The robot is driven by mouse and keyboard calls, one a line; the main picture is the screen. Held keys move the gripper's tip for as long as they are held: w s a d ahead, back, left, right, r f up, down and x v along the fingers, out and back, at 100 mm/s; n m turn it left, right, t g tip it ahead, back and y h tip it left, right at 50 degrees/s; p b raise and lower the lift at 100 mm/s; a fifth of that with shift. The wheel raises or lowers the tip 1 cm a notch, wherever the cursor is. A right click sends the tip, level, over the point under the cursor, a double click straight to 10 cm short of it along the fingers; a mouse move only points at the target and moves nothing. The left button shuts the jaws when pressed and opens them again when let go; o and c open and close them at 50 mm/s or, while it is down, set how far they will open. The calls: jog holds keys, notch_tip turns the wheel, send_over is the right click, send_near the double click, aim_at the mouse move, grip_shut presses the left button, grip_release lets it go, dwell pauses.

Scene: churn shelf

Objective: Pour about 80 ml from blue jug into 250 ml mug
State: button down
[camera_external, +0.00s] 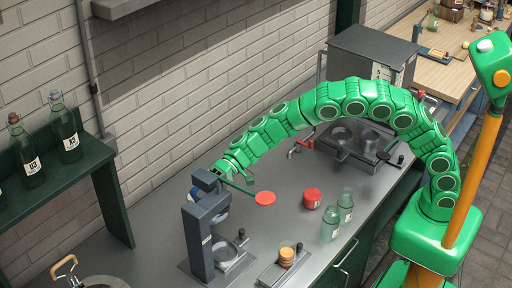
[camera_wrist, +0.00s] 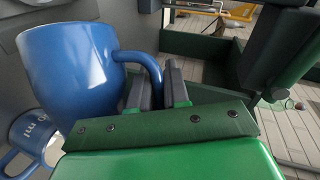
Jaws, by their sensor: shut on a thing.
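The blue jug (camera_wrist: 75,70) fills the left of the wrist view, its open rim toward the top of the picture. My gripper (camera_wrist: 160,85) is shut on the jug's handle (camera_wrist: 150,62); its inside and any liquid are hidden. A smaller blue mug (camera_wrist: 32,132) with white lettering ending in "ml" shows below and left of the jug; its full label is not readable. In the external view my gripper (camera_external: 228,170) is behind the grey column machine (camera_external: 202,235), which hides most of the jug and mug; only bits of blue show there.
A burner unit (camera_external: 352,140) is behind. A dark green shelf (camera_external: 70,165) with bottles is at left.

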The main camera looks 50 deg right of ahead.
jog(key=shift+w+d+r, duration=0.2)
jog(key=shift+w+r, duration=0.05)
jog(key=shift+w, duration=0.2)
dwell(0.4)
jog(key=shift+s, duration=0.1)
jog(key=s+f, duration=0.1)
jog(key=s+a+f+n, duration=0.1)
jog(key=shift+s+a+f+t+h, duration=0.1)
jog(key=shift+s+f+t+h, duration=0.1)
jog(key=shift+s+t+h, duration=0.15)
jog(key=shift+s+a+f+n+t+h, duration=0.15)
jog(key=shift+s+f+n+t+h, duration=0.15)
jog(key=shift+f+n, duration=0.4)
jog(key=shift+s+a+f+n+t+h, duration=0.15)
jog(key=shift+s+f+n+t, duration=0.3)
jog(key=shift+f, duration=0.4)
jog(key=shift+w, duration=0.1)
jog(key=shift+f, duration=0.1)
